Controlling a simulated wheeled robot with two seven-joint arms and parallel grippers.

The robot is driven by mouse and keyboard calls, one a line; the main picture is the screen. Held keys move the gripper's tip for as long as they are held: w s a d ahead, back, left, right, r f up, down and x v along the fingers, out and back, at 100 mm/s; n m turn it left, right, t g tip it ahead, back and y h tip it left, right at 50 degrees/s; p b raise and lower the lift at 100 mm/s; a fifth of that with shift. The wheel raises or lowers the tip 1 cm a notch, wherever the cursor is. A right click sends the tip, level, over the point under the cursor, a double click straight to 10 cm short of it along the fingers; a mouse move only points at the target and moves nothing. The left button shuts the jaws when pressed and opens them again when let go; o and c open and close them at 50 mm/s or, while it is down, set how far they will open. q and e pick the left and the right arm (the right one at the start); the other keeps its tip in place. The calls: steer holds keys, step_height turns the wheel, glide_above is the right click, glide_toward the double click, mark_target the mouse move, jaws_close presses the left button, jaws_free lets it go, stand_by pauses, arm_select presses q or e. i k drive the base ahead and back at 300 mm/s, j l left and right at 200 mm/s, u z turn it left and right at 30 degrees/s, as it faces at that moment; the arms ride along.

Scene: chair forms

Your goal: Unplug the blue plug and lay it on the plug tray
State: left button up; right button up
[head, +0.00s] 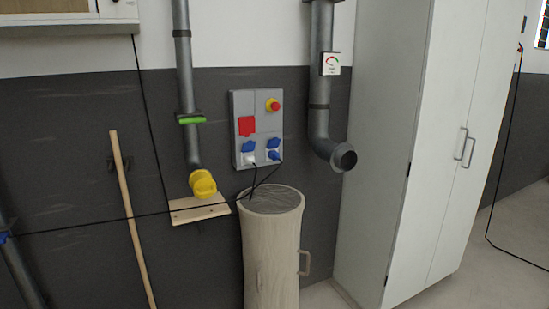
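The blue plug (274,156) sits in the lower right socket of a grey wall box (256,128), under a raised blue lid (272,144). A black cable runs from it down to the left. A white plug (250,159) sits in the lower left socket, also under a blue lid. A small light wooden board (214,211) is fixed to the wall at the lower left of the box. It may be the plug tray, but I cannot tell for sure. Neither of my grippers is in view.
A pale drum (271,250) with a grey top stands below the box. A yellow pipe end (203,184) hangs just above the board. A grey pipe (319,100) and a tall white cabinet (395,150) are on the right. A wooden pole (130,215) leans at left. Black cables cross the wall.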

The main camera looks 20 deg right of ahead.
mark_target(273, 154)
steer(key=i+l, duration=1.45)
steer(key=l, duration=0.3)
steer(key=z, duration=0.05)
